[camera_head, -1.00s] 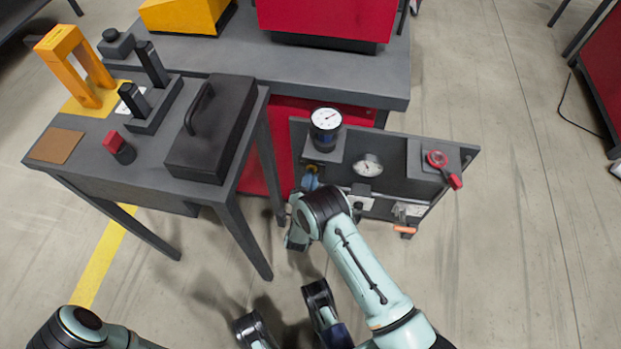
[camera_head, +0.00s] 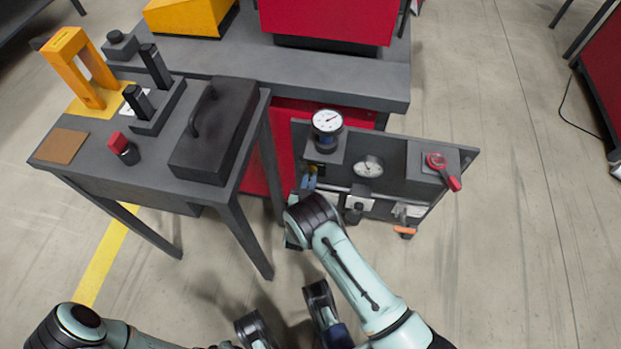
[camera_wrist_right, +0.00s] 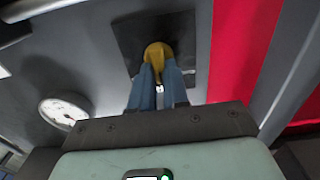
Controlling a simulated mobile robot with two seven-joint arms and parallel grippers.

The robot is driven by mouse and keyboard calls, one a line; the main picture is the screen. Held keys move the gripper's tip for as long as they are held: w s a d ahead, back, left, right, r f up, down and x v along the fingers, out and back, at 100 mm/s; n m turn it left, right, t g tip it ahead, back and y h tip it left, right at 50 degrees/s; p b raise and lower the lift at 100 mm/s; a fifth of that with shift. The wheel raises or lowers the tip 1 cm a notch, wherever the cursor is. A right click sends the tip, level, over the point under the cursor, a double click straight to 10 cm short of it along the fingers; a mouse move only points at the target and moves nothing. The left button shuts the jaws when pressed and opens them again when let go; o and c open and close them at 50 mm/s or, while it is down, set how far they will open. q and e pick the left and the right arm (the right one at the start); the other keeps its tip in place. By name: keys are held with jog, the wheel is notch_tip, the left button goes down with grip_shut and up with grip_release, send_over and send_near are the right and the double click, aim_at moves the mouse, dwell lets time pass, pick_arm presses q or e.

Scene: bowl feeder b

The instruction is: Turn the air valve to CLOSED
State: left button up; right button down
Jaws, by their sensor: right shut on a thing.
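The air valve has a yellow handle (camera_wrist_right: 157,57) on a dark square plate (camera_wrist_right: 188,30), seen in the right wrist view. In the head view, a small yellow bit of the handle (camera_head: 313,170) shows at the left end of the upright panel (camera_head: 392,178). My right gripper (camera_wrist_right: 160,84) has blue fingers closed on the handle, one on each side. The fingers also show small in the head view (camera_head: 308,181), partly hidden by my right wrist. Any position labels by the valve cannot be read.
A pressure gauge (camera_head: 327,121) stands on the panel, with a second gauge (camera_head: 369,166) below it. A red-handled valve (camera_head: 443,170) and an orange lever (camera_head: 404,230) are at the right. A grey table (camera_head: 100,165) stands close on the left.

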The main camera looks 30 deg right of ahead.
jog(key=n, duration=0.4)
jog(key=shift+a+n, duration=0.2)
jog(key=shift+n, duration=0.1)
pick_arm(q)
jog(key=shift+s+a+f+b, duration=0.1)
jog(key=shift+s+f+b, duration=0.3)
jog(key=shift+s, duration=0.3)
pick_arm(e)
jog(key=shift+w+f+n, duration=0.1)
jog(key=shift+f+n, duration=0.05)
jog(key=shift+n, duration=1.85)
pick_arm(q)
jog(key=shift+g, duration=0.3)
pick_arm(e)
jog(key=c, duration=1.1)
grip_release()
jog(key=shift+a, duration=0.1)
pick_arm(q)
jog(key=w+r+t+p, duration=0.2)
jog(key=w+r+p, duration=0.1)
jog(key=w, duration=0.3)
jog(key=shift+w+d+r+t, duration=0.3)
jog(key=shift+d+r, duration=0.1)
jog(key=shift+r, duration=0.3)
pick_arm(e)
jog(key=v, duration=1.3)
jog(key=shift+s+a, duration=0.1)
jog(key=shift+s, duration=0.1)
